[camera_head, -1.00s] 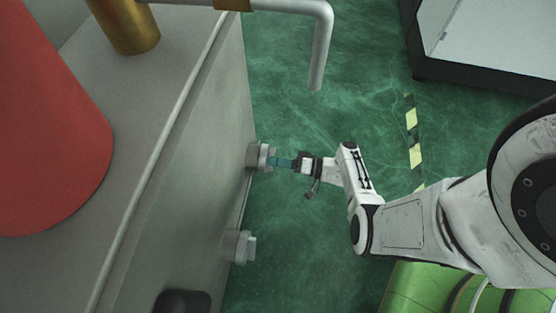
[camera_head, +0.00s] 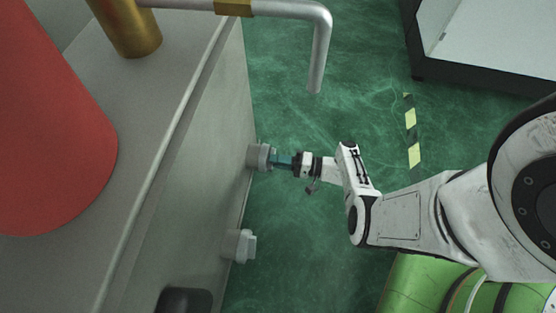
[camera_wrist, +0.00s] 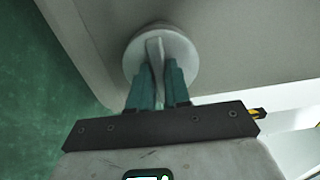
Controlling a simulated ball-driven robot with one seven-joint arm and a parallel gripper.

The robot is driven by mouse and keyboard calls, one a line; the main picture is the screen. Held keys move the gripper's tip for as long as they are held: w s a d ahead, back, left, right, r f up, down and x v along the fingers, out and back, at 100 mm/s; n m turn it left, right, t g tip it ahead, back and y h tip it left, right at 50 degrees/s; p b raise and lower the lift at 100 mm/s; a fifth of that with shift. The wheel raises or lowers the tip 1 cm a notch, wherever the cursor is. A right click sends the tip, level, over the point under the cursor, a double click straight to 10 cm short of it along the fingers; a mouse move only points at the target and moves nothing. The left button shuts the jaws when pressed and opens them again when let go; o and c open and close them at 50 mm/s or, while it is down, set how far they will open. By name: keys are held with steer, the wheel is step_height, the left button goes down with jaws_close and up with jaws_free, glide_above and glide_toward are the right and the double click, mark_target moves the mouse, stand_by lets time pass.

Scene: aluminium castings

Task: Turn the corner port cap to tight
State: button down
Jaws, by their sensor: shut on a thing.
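The corner port cap (camera_head: 259,156) is a round grey cap on the side wall of the grey housing (camera_head: 196,140), in the middle of the head view. In the wrist view the cap (camera_wrist: 183,47) shows as a pale disc with a raised bar across it. My gripper (camera_head: 272,159) reaches it from the right. Its two teal fingers (camera_wrist: 160,77) are shut on the cap's bar, one on each side. The fingers hide the lower part of the bar.
A second, similar cap (camera_head: 240,246) sits lower on the same wall. A bent grey pipe (camera_head: 318,50) hangs out above my gripper. A red cylinder (camera_head: 55,130) and a brass post (camera_head: 128,28) stand on the housing. Green floor (camera_head: 300,225) lies open to the right.

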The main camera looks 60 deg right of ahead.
steer(key=c, duration=1.1)
jaws_free()
steer(key=shift+s, duration=0.1)
steer(key=v, duration=1)
steer(key=shift+s+d, duration=0.15)
steer(key=shift+s, duration=0.15)
